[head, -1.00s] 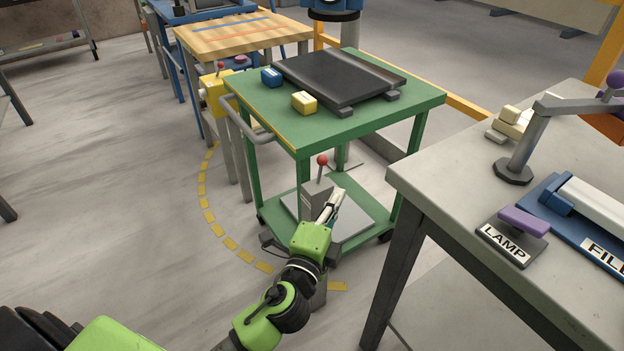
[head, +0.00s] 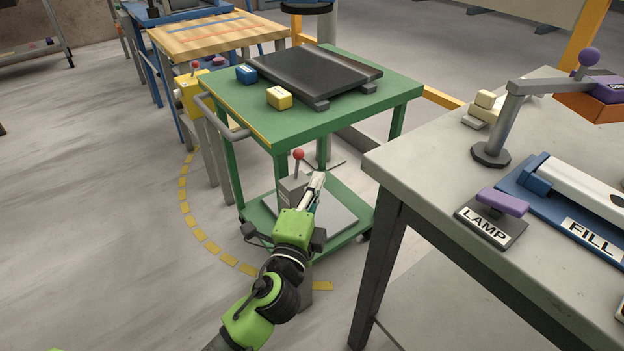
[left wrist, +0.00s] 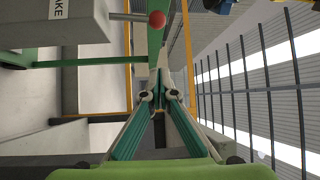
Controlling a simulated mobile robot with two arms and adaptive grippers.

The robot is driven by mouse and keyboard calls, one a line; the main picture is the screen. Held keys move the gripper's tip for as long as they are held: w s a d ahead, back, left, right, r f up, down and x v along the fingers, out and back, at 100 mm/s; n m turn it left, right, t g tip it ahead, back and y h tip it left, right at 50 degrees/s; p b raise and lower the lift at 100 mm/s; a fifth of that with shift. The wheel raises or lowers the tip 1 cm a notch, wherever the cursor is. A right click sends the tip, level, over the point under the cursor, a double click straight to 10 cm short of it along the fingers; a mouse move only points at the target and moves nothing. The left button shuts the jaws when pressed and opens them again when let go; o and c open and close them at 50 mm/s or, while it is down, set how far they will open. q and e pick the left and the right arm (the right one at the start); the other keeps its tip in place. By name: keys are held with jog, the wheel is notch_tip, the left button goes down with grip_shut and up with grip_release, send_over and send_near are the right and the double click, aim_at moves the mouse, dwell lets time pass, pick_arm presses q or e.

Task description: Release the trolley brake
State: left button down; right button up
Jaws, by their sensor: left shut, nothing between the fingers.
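The green trolley (head: 400,95) stands in the middle of the head view. On its lower shelf is a grey brake box (head: 291,189) with an upright lever ending in a red ball knob (head: 299,154). In the left wrist view the box (left wrist: 85,25) shows part of a label, and the lever runs sideways to the red knob (left wrist: 157,19). My left gripper (head: 319,177) is shut and empty, just right of the box and a little below the knob, apart from the knob. Its fingertips meet in the left wrist view (left wrist: 161,94). My right gripper is out of view.
The trolley top carries a black plate (head: 325,72), a blue block (head: 247,74) and a yellow block (head: 279,97). A grey workbench (head: 420,165) with a LAMP switch (head: 490,226) stands close on the right. A yellow box (head: 188,95) with a lever is at left. The left floor is clear.

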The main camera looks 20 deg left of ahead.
aim_at(298, 165)
pick_arm(q)
jog(key=w, duration=0.8)
jog(key=shift+s+a+r+b, duration=0.1)
jog(key=shift+s+a+b, duration=0.2)
jog(key=shift+a, duration=0.65)
jog(key=shift+s+a+r+b, duration=0.1)
jog(key=shift+s+a, duration=0.25)
jog(key=shift+a, duration=0.6)
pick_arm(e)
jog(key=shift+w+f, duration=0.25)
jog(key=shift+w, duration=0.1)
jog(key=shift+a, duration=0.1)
